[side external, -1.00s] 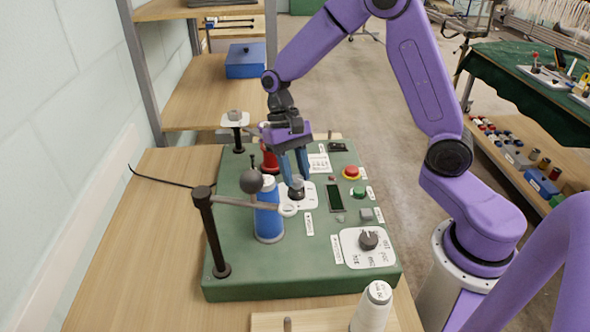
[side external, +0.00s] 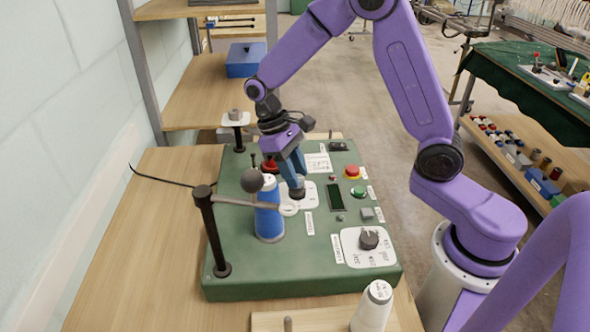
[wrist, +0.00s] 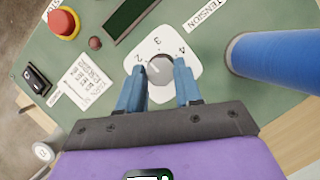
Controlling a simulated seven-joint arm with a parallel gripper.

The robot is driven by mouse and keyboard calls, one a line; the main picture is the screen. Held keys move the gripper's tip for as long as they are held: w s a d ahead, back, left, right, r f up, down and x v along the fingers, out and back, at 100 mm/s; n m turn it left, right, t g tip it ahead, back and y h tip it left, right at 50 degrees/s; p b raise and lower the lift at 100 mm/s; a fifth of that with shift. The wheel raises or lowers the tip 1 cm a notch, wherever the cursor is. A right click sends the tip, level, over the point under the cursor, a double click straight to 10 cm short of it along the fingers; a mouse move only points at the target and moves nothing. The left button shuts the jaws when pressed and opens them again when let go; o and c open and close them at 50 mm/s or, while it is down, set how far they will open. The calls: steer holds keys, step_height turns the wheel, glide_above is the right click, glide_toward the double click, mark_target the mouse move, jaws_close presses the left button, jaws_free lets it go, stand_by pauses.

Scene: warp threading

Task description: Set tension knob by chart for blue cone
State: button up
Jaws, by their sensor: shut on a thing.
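The tension knob (wrist: 159,68) is a small round grey knob on a white plate marked with numbers, 2, 3 and 4 being readable, beside a TENSION label. My gripper (wrist: 160,80) is shut on the knob, one blue finger on each side. In the side view my gripper (side external: 297,186) comes down onto it at a slant and partly hides it. The blue cone (side external: 268,213) stands upright left of the knob; it shows at the right in the wrist view (wrist: 285,52). A white printed chart card (side external: 318,162) lies flat on the green panel; its text is too small to read.
Red (side external: 352,172) and green (side external: 358,191) buttons and a larger dial (side external: 368,238) occupy the right side. A white cone (side external: 375,305) stands in front.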

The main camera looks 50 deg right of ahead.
steer(key=n, duration=0.2)
steer(key=n+t+h, duration=0.1)
steer(key=n, duration=0.2)
steer(key=shift+a+h, duration=0.2)
steer(key=shift+h, duration=0.1)
stand_by(0.5)
steer(key=o, duration=1)
steer(key=shift+o, duration=0.2)
steer(key=v, duration=1.7)
steer(key=shift+a+r, duration=0.15)
steer(key=shift+r, duration=0.05)
